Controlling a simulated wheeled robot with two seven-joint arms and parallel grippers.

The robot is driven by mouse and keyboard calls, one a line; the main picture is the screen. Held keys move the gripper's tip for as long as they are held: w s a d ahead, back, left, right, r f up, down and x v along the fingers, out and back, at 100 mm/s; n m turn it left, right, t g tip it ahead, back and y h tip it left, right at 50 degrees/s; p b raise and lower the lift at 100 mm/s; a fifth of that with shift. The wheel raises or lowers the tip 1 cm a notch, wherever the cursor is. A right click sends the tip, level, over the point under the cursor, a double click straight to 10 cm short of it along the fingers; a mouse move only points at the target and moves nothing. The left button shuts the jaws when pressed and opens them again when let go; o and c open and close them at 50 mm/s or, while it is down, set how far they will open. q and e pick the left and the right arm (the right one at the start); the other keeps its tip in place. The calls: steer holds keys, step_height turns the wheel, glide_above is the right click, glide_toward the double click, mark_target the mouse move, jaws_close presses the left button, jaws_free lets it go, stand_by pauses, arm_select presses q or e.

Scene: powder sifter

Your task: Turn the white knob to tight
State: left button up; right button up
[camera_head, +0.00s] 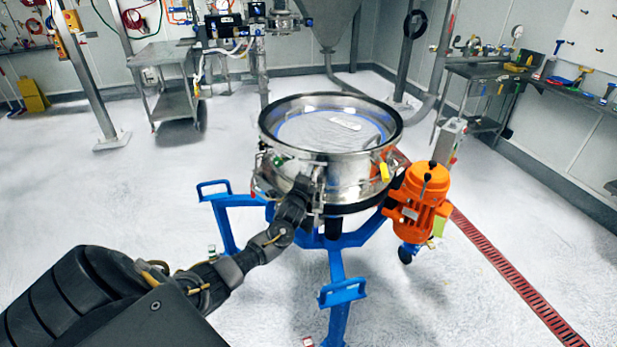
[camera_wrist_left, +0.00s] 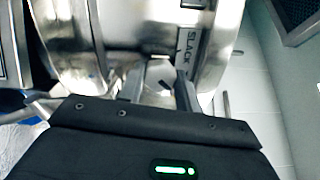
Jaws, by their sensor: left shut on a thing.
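The round steel sifter (camera_head: 335,160) stands on a blue frame, and my left arm reaches to its front left side. My left gripper (camera_head: 308,190) is at the sifter's wall. In the left wrist view the two fingers (camera_wrist_left: 160,88) are close together, shut on a pale piece between them that appears to be the white knob (camera_wrist_left: 158,74). The fingers hide most of it. A label reading SLACK (camera_wrist_left: 186,50) is on the steel just beyond the fingers. The knob cannot be made out in the head view. My right gripper is in neither view.
An orange motor (camera_head: 420,200) is at the sifter's right. The blue stand (camera_head: 340,290) spreads its legs over the pale floor. A red floor grate (camera_head: 500,265) runs down the right. A metal cart (camera_head: 170,85) and a wall bench (camera_head: 580,95) stand farther off.

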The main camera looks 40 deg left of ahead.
arm_select(q)
steer(key=o, duration=1)
steer(key=shift+c, duration=0.2)
steer(key=b+v, duration=0.1)
steer(key=v, duration=1)
steer(key=shift+b, duration=0.4)
steer(key=shift+w, duration=0.1)
